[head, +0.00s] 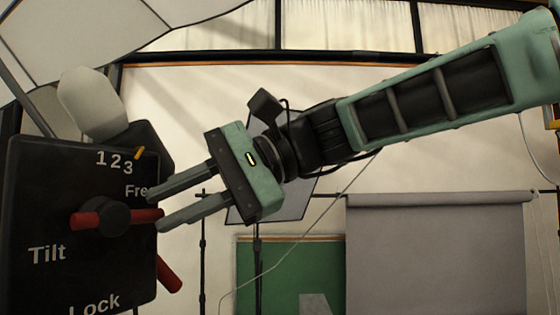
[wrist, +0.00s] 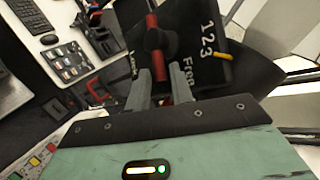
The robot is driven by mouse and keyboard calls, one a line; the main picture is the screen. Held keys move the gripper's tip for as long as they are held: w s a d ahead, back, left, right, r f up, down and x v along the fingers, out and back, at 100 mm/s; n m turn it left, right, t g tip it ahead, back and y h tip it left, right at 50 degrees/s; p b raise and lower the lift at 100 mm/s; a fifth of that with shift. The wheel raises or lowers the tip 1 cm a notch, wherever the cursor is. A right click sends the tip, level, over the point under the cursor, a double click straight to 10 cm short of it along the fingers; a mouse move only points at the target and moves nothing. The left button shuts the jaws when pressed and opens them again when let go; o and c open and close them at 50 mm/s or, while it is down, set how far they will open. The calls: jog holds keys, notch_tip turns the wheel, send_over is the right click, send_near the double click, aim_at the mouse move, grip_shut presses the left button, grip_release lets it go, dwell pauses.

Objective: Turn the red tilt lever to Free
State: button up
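The red tilt lever (head: 88,220) is a bar through a black round hub (head: 115,217) on a black panel (head: 50,185) marked Tilt, Free and Lock. It lies nearly level in the head view, its right end just below the word Free. My gripper (head: 156,208) comes from the right with its fingers apart, one above and one below that end. In the wrist view, the lever (wrist: 152,22) runs down between the two fingers of my gripper (wrist: 160,80), with Lock on the left and Free on the right. I cannot tell whether either finger touches it.
A second red handle (head: 170,275) sticks out at the panel's lower right edge. A yellow pointer (head: 140,153) is beside the digits 123. A pale rounded knob (head: 92,103) is above the panel. A grey backdrop (head: 440,255) and green board (head: 285,270) stand behind.

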jog(key=b+v, duration=0.4)
jog(key=v, duration=1.1)
jog(key=shift+d, duration=0.2)
jog(key=shift+w, duration=0.15)
